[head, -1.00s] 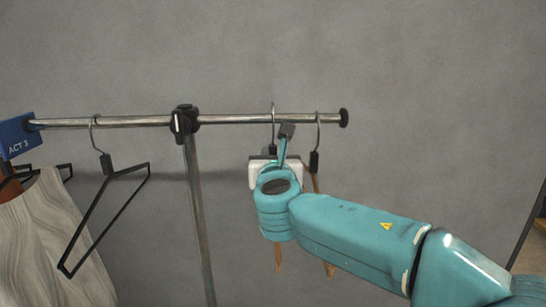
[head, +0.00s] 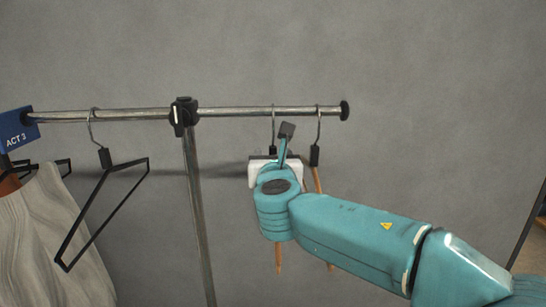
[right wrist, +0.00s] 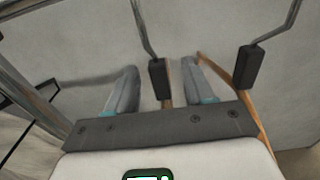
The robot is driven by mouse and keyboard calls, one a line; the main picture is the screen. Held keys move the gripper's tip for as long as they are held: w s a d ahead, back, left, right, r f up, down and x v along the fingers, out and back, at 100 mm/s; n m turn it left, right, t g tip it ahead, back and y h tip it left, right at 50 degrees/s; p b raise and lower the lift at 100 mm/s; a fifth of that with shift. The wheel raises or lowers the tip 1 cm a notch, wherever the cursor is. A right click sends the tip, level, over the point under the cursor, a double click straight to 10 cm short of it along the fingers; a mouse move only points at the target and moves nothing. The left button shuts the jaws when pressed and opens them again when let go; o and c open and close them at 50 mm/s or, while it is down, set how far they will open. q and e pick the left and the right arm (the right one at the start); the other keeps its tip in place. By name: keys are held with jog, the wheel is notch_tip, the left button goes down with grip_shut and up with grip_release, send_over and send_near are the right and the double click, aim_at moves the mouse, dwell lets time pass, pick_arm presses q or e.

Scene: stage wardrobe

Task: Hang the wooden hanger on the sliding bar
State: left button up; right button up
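Two wooden hangers with black necks and metal hooks are at the right part of the bar (head: 235,112). The left wooden hanger (head: 278,260) has its hook over the bar; my right gripper (head: 272,160) hides most of it. In the right wrist view, my right gripper's grey fingers (right wrist: 163,68) stand apart on either side of its black neck (right wrist: 157,78), with gaps. The right wooden hanger (head: 318,182) hangs from the bar beside it; its neck (right wrist: 247,66) is outside the fingers. Which one the task means I cannot tell. My left gripper is not in view.
A black clamp (head: 184,112) joins the bar to an upright post (head: 198,215). Left of it hang a black hanger (head: 105,158), a pale garment (head: 45,240) and a blue sign (head: 17,130). The bar ends in a black cap (head: 345,110).

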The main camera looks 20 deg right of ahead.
jog(key=shift+s, duration=0.2)
jog(key=b+v, duration=0.3)
jog(key=v, duration=1.3)
jog(key=shift+a, duration=0.1)
